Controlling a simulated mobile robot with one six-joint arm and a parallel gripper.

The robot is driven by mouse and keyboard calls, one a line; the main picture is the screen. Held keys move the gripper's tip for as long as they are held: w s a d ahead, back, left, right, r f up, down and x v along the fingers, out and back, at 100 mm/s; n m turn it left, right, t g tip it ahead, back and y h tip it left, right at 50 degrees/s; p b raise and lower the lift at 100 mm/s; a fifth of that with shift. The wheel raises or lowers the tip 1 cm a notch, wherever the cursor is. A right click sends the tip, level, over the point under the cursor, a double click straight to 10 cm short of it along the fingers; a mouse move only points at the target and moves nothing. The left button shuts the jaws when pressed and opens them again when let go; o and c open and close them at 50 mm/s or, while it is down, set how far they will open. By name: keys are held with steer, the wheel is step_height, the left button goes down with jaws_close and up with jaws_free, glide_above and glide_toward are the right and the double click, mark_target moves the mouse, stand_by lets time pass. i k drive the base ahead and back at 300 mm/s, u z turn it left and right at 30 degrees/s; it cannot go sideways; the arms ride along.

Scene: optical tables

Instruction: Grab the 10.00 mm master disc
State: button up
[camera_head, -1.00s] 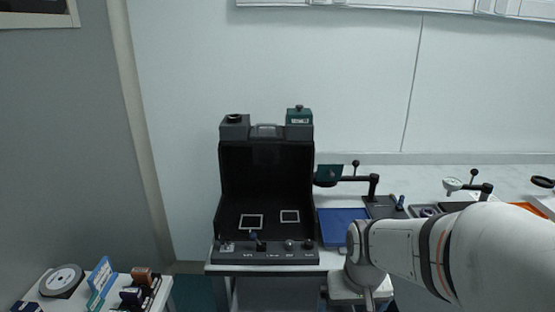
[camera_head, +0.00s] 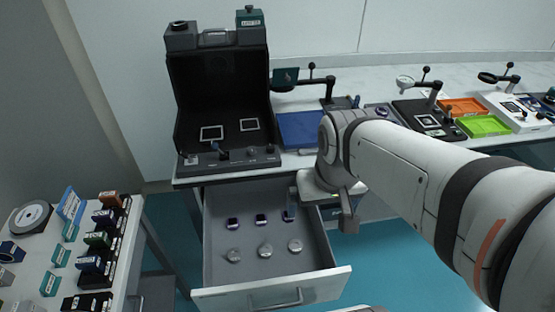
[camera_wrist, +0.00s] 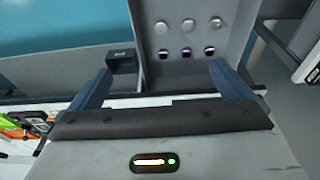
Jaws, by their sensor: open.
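An open grey drawer (camera_head: 215,275) under the bench holds three round silver discs: left (camera_head: 233,255), middle (camera_head: 264,250) and right (camera_head: 295,245). Behind them is a row of three small dark pieces (camera_head: 261,219) with blue and pale faces. I cannot read any size marking, so I cannot tell which is the 10.00 mm master disc. My gripper (camera_head: 320,203) is open and empty near the drawer's back right corner. In the wrist view my gripper (camera_wrist: 160,69) has its fingers wide apart, with the discs (camera_wrist: 188,25) and small pieces (camera_wrist: 186,52) beyond them.
A black viewing booth (camera_head: 220,100) stands on the bench above the drawer. A blue mat (camera_head: 300,129) lies beside it. A side table (camera_head: 110,270) at left carries several labelled blocks. Orange (camera_head: 463,105) and green (camera_head: 484,125) trays sit far right. The drawer front has a handle (camera_head: 275,300).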

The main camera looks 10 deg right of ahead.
mark_target(295, 245)
steer(key=u, duration=0.7)
steer(key=k, duration=1.5)
steer(key=z, duration=0.6)
steer(key=i, duration=1.5)
